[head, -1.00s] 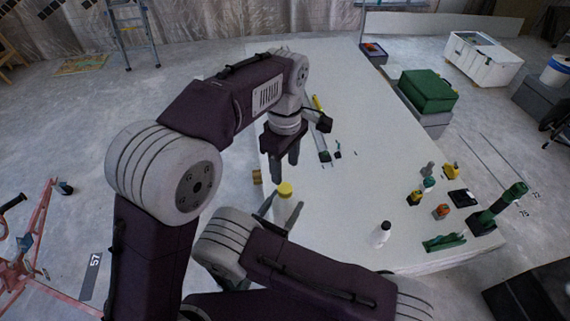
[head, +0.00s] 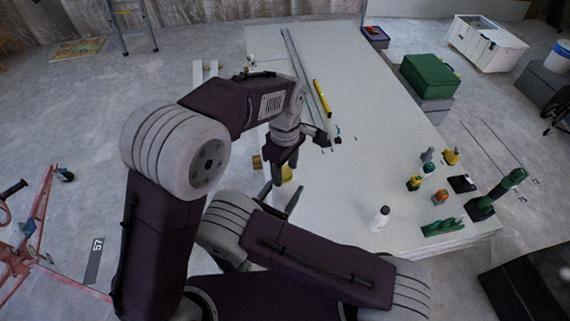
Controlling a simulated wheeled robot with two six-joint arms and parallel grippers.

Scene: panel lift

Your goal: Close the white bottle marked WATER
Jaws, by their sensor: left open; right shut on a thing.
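A white bottle (head: 279,201) stands upright near the left edge of the white table, mostly hidden by my grippers. Its yellow top (head: 287,173) shows between the fingers of my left gripper. No lettering on it can be read. My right gripper (head: 279,203) comes in low from the front and is shut around the bottle's body. My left gripper (head: 283,170) points down from above, open, with its fingers around the yellow top. Whether they touch it cannot be told.
A small white bottle with a dark top (head: 379,219) stands at the table's front. Several small tools and a green drill (head: 509,184) are at the right. A yellow level (head: 322,98) and a long rail lie farther back. The table's middle (head: 370,150) is clear.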

